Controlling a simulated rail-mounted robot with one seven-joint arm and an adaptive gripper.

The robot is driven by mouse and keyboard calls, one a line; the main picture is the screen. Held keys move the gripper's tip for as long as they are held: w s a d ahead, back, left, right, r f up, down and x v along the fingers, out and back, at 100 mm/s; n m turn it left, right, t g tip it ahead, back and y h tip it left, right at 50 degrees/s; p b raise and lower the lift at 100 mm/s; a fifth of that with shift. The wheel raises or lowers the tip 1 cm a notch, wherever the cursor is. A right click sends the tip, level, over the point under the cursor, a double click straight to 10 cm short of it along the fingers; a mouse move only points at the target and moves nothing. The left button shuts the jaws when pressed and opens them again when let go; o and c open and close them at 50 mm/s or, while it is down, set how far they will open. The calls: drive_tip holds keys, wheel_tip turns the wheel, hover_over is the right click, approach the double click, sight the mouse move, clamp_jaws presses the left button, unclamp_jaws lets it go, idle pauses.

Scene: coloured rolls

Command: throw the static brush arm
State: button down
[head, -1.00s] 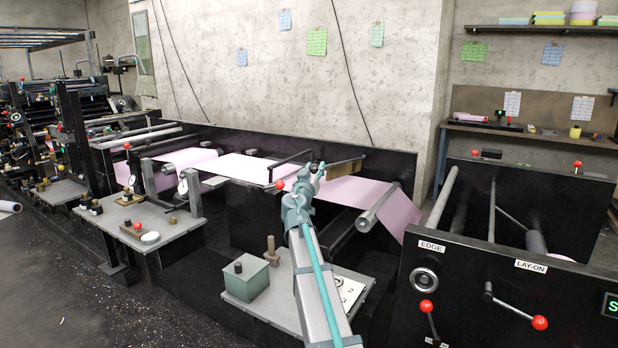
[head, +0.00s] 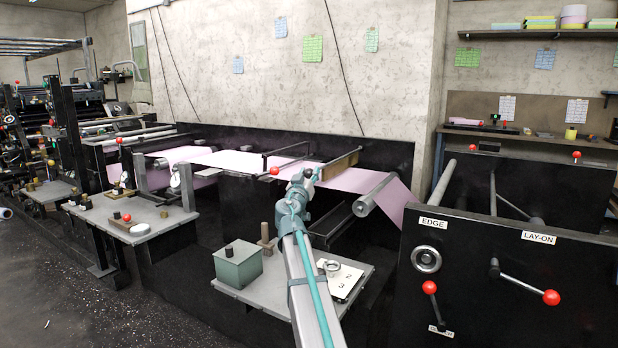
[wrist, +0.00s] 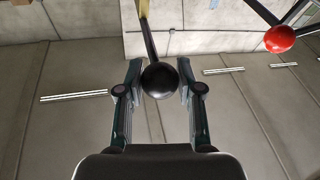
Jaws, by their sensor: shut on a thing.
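The static brush arm is a thin dark rod (wrist: 149,38) ending in a black ball knob (wrist: 160,82) in the wrist view. In the head view its tan brush (head: 340,167) sits over the pink web (head: 362,182), just beyond my gripper. My gripper (head: 306,180) has its two fingers on either side of the black knob and is shut on it; the fingers also show in the wrist view (wrist: 160,92). My gripper hides the knob and much of the rod in the head view.
A red-knobbed lever (head: 275,171) stands just left of my gripper, and its red ball (wrist: 279,39) shows at upper right in the wrist view. A roller (head: 375,195) lies to the right.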

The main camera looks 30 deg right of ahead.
drive_tip(key=shift+s+f, duration=0.2)
drive_tip(key=shift+f, duration=0.3)
drive_tip(key=c, duration=0.9)
unclamp_jaws()
drive_tip(key=shift+w+f, duration=0.1)
drive_tip(key=shift+f, duration=0.05)
drive_tip(key=shift+c, duration=0.2)
drive_tip(key=shift+o, duration=1)
drive_tip(key=shift+r, duration=0.2)
drive_tip(key=v, duration=1.2)
drive_tip(key=shift+r, duration=0.1)
